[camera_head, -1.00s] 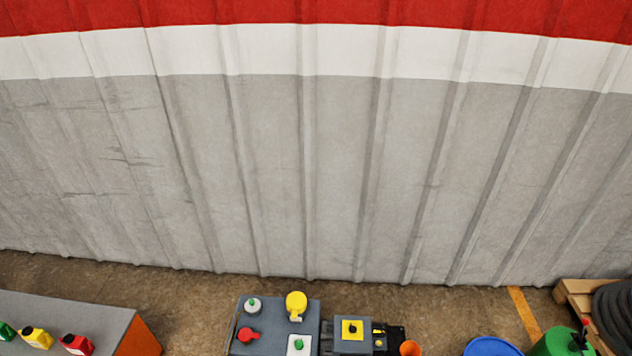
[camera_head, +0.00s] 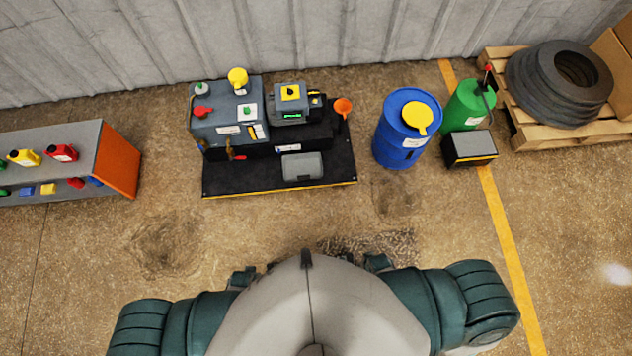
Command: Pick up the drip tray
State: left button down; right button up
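A small grey rectangular tray (camera_head: 302,166), which looks like the drip tray, lies on the front part of a low black platform (camera_head: 240,180) with a yellow front edge. It sits in front of a grey machine (camera_head: 228,124) and a smaller grey unit (camera_head: 290,104). Nothing is seen covering the tray. My torso and green upper arms fill the bottom of the view, some way in front of the platform. Neither of my grippers is in view.
A blue drum (camera_head: 392,142) with a yellow funnel, a green drum (camera_head: 464,106) and a dark box (camera_head: 470,148) stand right of the platform. A shelf (camera_head: 112,165) with coloured bottles stands left. A pallet (camera_head: 520,130) carries black rings. Floor before the platform is clear.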

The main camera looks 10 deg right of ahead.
aim_at(303, 166)
jog(key=k, duration=0.15)
jog(key=i+j, duration=0.15)
jog(key=i, duration=0.2)
jog(key=i+j+z, duration=0.25)
jog(key=z, duration=0.2)
jog(key=i+j+z, duration=0.35)
jog(key=z, duration=0.15)
jog(key=j, duration=0.05)
